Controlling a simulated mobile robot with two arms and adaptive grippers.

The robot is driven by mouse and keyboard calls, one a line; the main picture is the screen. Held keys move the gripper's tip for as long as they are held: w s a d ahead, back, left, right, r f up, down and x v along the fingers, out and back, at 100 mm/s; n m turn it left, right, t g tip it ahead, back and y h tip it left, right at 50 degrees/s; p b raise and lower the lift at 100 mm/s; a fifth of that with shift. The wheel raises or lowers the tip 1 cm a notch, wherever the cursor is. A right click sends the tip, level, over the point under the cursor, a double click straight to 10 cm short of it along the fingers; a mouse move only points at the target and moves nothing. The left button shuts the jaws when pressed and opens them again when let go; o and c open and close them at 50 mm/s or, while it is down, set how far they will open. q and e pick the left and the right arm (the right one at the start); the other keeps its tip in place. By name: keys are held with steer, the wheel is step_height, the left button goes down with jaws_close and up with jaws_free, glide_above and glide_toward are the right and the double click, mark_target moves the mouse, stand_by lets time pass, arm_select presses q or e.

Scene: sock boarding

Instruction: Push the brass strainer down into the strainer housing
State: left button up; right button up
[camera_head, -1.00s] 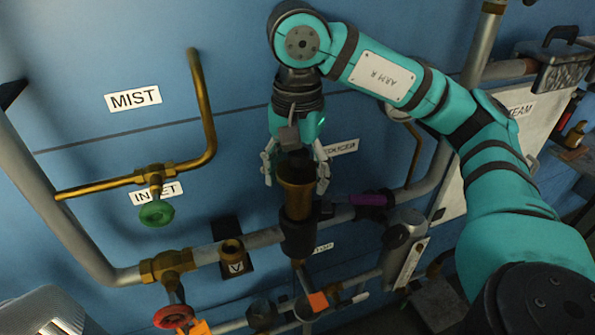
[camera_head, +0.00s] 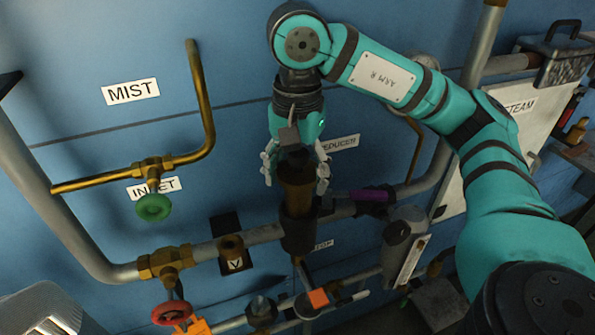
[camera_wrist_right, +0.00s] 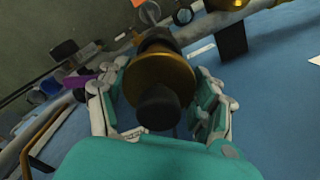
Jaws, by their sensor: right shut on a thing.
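The brass strainer (camera_head: 297,196) is a brass cylinder with a dark knob on top. It stands upright with its lower end inside the dark strainer housing (camera_head: 299,236) on the pipe. Much of the brass still shows above the housing rim. My right gripper (camera_head: 296,180) comes down from above, its fingers on either side of the strainer and shut on it. In the right wrist view, the brass strainer (camera_wrist_right: 163,75) sits between the fingers, with the black knob (camera_wrist_right: 159,107) nearest the camera. My left gripper is not in view.
A grey pipe (camera_head: 262,235) runs behind the housing. A green handwheel (camera_head: 154,207) and a red handwheel (camera_head: 172,313) are farther left. The blue wall (camera_head: 80,160) stands behind.

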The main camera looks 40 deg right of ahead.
mark_target(298, 192)
steer(key=shift+f+b, duration=1.85)
steer(key=shift+f, duration=0.3)
steer(key=o, duration=1.5)
steer(key=shift+r, duration=0.15)
step_height(298, 192, up, 12)
steer(key=shift+f, duration=0.1)
